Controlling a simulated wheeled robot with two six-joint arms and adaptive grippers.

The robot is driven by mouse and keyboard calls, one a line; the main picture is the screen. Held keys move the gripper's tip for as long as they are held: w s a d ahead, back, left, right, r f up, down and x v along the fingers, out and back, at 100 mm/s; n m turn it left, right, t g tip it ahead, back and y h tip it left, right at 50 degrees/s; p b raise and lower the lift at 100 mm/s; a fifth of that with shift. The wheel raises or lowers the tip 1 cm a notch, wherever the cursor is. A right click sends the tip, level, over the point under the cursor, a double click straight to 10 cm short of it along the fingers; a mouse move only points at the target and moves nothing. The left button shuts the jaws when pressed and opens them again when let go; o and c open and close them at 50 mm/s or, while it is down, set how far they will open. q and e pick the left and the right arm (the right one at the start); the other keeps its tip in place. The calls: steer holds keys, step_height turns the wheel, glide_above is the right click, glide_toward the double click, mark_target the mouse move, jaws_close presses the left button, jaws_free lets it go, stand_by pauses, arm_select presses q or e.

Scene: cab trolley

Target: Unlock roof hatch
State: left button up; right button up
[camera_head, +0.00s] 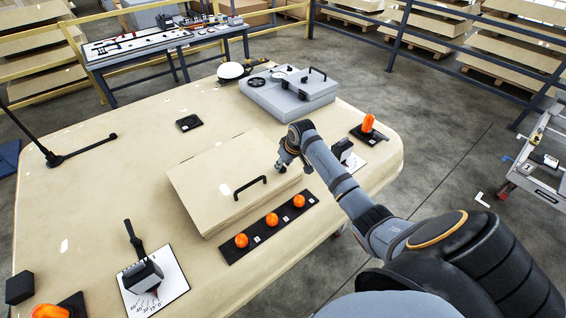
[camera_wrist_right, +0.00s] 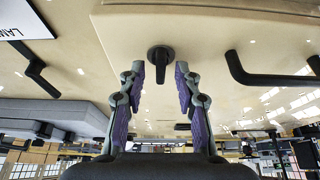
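The roof hatch (camera_head: 215,190) is a raised cream panel on the cab roof, lying closed, with a black bar handle (camera_head: 250,187). The handle also shows at the right of the wrist view (camera_wrist_right: 268,76). A black latch knob (camera_wrist_right: 160,62) with a narrow grip sits on the cream surface in the wrist view. My right gripper (camera_head: 284,165) is over the hatch's right corner. In the wrist view its two purple-padded fingers (camera_wrist_right: 160,78) are open, one on each side of the knob's grip. I cannot tell whether they touch it. My left gripper is out of view.
A black strip with orange lights (camera_head: 271,219) lies along the hatch's near side. A grey box with a handwheel (camera_head: 287,97) stands behind. An orange beacon (camera_head: 367,123) is at right, a lever with a dial plate (camera_head: 145,272) at front left.

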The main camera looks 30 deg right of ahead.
steer(key=shift+w+f, duration=0.1)
steer(key=shift+f, duration=0.3)
jaws_close()
